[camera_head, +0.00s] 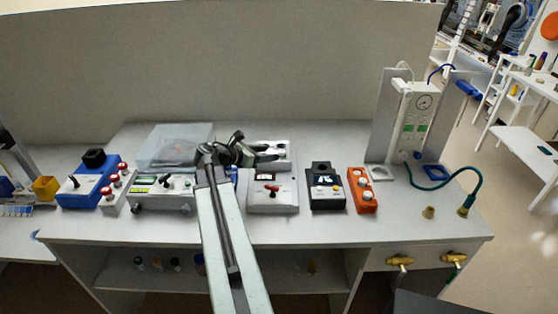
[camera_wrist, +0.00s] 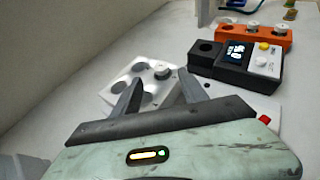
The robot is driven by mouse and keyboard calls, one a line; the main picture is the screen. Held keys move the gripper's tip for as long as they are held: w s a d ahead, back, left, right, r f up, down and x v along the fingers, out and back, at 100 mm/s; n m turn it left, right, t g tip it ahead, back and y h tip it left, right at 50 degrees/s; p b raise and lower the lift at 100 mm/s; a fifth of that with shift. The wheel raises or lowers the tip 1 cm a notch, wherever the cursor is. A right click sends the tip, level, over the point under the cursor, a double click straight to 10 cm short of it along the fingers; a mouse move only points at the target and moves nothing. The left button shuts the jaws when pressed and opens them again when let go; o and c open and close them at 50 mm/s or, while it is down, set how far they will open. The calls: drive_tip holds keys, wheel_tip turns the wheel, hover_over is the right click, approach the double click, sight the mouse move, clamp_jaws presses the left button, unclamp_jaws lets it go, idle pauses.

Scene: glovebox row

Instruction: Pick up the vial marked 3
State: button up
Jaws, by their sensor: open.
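No marking 3 can be read in either view. In the wrist view, one white-capped vial (camera_wrist: 162,72) sits in a white block (camera_wrist: 135,68) with several round dark holes. My gripper (camera_wrist: 160,88) is open and empty, its two fingers pointing toward the block, with the cap beyond them and between their tips. In the head view, my gripper (camera_head: 280,153) reaches over the same block (camera_head: 279,145) at the back of the bench and partly hides it. Whether the fingers touch anything cannot be told.
A clear-lidded box (camera_head: 175,146) and a blue device (camera_head: 90,183) stand left. Small dark-capped items (camera_head: 157,264) sit on the lower shelf.

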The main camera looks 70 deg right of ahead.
sight(281, 151)
drive_tip(key=b+x, duration=0.2)
drive_tip(key=x, duration=0.3)
drive_tip(key=shift+s, duration=0.15)
drive_tip(key=shift+r, duration=0.1)
drive_tip(key=shift+c, duration=0.3)
clamp_jaws()
drive_tip(key=shift+r, duration=0.15)
wheel_tip(281, 151, up, 10)
drive_tip(key=p, duration=1)
